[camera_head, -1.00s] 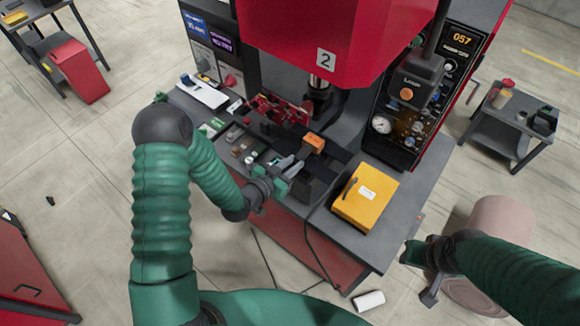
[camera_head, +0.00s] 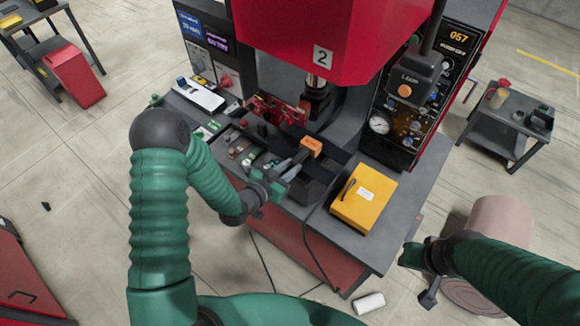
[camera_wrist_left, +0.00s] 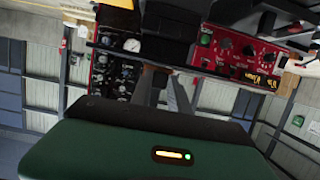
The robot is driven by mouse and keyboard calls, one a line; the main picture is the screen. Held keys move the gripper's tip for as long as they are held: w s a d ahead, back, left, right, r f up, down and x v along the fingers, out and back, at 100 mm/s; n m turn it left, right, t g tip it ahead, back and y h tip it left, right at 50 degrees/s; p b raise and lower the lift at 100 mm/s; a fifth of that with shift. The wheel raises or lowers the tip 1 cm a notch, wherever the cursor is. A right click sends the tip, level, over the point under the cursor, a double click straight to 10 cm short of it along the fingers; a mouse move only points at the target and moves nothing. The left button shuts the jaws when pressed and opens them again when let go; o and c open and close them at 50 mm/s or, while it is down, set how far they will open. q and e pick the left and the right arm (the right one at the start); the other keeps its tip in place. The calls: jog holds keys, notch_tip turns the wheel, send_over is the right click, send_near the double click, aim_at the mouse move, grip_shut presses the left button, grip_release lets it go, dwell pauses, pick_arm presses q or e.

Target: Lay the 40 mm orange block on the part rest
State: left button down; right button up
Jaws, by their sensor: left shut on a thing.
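The orange block (camera_head: 311,146) is at the fingertips of my left gripper (camera_head: 303,153), which is shut on it. The gripper reaches in from the left over the press table, below the red press head. The block looks held above the dark fixture parts; whether it touches anything under it I cannot tell. I cannot pick out the part rest for sure among the dark pieces. In the left wrist view the fingers (camera_wrist_left: 165,88) point away and the block is hard to make out. My right gripper (camera_head: 430,285) hangs at the right, off the table; its jaws are unclear.
A yellow box (camera_head: 364,200) stands on the table (camera_head: 395,222) right of the gripper. A red fixture (camera_head: 275,108) and several small parts lie behind and left. The red press head (camera_head: 325,35) overhangs the back. A black cable runs down the table front.

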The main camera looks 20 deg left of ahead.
pick_arm(q)
jog(key=shift+f, duration=0.2)
jog(key=c, duration=1.3)
grip_release()
jog(key=shift+o, duration=0.7)
